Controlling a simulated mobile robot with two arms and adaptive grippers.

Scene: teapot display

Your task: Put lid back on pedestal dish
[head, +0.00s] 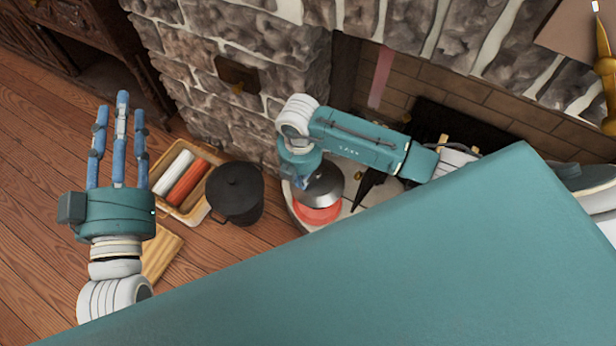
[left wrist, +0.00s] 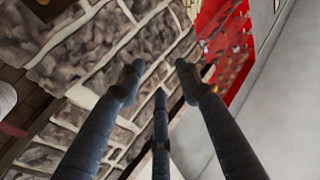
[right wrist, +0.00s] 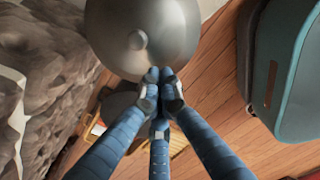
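The lid (head: 322,186) is a silver-grey dome beside and partly over the red pedestal dish (head: 318,215) on the pale hearth. In the right wrist view the lid (right wrist: 145,25) fills the top, its round knob toward the camera. My right gripper (head: 301,181) is at the lid's left edge; in its wrist view the fingertips (right wrist: 160,82) are together at the rim, seemingly pinching it. Whether the lid touches the dish is unclear. The dish is hidden in that view. My left gripper (head: 118,125) is open and empty above the floor, fingers spread (left wrist: 158,85).
A black lidded pot (head: 235,190) and a wooden tray (head: 208,160) with red and white rolls stand left of the hearth. A wooden board (head: 162,255) lies nearby. The stone fireplace wall (head: 215,60) rises behind.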

